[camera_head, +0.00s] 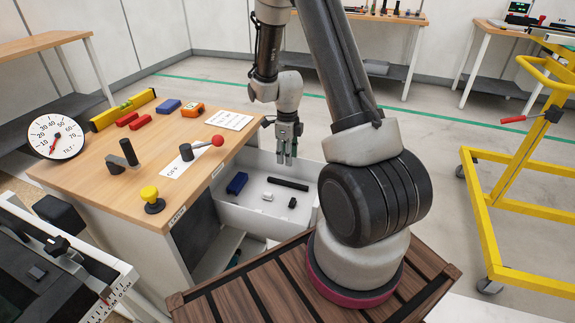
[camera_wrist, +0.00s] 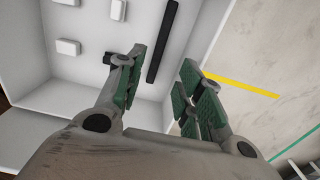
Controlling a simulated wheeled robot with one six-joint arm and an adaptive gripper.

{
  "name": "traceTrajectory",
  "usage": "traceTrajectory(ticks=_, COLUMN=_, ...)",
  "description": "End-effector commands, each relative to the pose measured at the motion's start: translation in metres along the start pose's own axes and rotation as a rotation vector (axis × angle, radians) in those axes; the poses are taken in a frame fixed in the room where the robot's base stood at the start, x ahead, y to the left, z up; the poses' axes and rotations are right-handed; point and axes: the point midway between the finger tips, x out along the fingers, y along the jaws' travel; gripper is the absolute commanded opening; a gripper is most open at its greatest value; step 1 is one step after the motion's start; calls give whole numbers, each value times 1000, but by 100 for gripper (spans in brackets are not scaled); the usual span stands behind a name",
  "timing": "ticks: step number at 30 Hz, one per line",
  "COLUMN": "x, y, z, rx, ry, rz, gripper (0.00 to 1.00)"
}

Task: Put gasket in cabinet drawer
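The cabinet drawer (camera_head: 245,215) is pulled open, a white tray with several small items in it. A long black strip (camera_head: 288,184), which may be the gasket, lies flat on the drawer floor. In the wrist view the strip (camera_wrist: 162,42) shows beyond and between my fingertips, apart from them. My gripper (camera_head: 287,158) points down above the drawer's far part. Its green-padded fingers (camera_wrist: 164,68) are spread, with nothing held between them. A small black piece (camera_head: 292,203) also lies in the drawer, partly behind the left finger in the wrist view (camera_wrist: 108,58).
A yellow cart (camera_head: 505,195) stands right; floor between is clear.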

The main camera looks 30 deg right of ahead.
Motion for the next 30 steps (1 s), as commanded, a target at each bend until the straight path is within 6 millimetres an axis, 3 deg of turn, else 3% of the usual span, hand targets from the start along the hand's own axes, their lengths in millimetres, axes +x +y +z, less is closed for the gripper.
traceTrajectory(ticks=5, x=-33, y=3, z=1, rx=-103, ry=-14, rz=-16, gripper=37)
traceTrajectory(ticks=8, x=-79, y=11, z=0, rx=-309, ry=-35, rz=-47, gripper=37)
traceTrajectory(ticks=11, x=-138, y=28, z=-8, rx=-598, ry=-53, rz=-93, gripper=37)
traceTrajectory(ticks=15, x=-209, y=63, z=-32, rx=-1036, ry=-56, rz=-169, gripper=37)
traceTrajectory(ticks=18, x=-251, y=91, z=-55, rx=-1347, ry=-42, rz=-230, gripper=37)
traceTrajectory(ticks=24, x=-303, y=148, z=-107, rx=-1936, ry=32, rz=-359, gripper=37)
traceTrajectory(ticks=30, x=-318, y=184, z=-145, rx=-2323, ry=122, rz=-442, gripper=37)
